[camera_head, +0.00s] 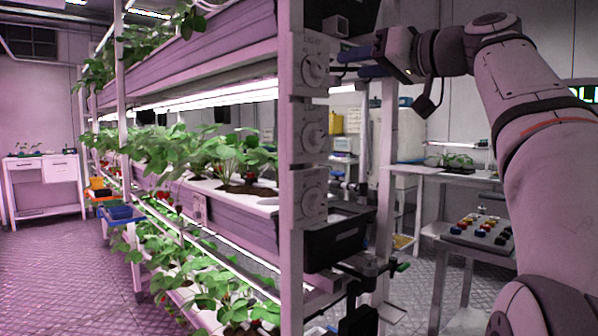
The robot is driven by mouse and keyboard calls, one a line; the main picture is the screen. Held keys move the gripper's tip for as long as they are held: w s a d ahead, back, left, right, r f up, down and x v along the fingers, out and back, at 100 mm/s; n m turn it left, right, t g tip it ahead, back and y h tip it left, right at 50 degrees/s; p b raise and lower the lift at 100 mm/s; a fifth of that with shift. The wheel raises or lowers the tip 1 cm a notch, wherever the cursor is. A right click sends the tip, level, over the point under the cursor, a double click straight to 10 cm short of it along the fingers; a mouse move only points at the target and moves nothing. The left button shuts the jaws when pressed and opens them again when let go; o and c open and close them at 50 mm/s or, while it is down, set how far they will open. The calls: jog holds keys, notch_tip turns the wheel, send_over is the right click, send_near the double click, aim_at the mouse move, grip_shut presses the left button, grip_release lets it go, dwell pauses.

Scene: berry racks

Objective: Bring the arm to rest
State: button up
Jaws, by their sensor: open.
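My arm (545,140) rises at the right of the view and bends over at the top toward the rack.
The berry rack (190,215) with leafy plants on several levels fills the left and middle. Lower dials (313,137) and a black bin (335,240) are on its end. A side table (470,245) with colored knobs stands at right. The left aisle floor (60,270) is clear.

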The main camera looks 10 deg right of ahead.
jog(key=s+a+f+m+g+h+p, duration=0.2)
jog(key=f+m+g+h+p, duration=0.1)
jog(key=f+p, duration=0.5)
jog(key=s+a+f+m+g+h+p, duration=0.1)
jog(key=a+f+m+g+h+p, duration=0.15)
jog(key=f+p, duration=0.55)
jog(key=s+d+f+n+g+h+p, duration=0.1)
jog(key=s+f+g+h+p, duration=0.4)
jog(key=s+f+p, duration=0.5)
jog(key=s+f+g, duration=0.1)
jog(key=s+f, duration=0.5)
jog(key=s, duration=0.3)
jog(key=shift+p, duration=0.3)
jog(key=shift+c, duration=0.5)
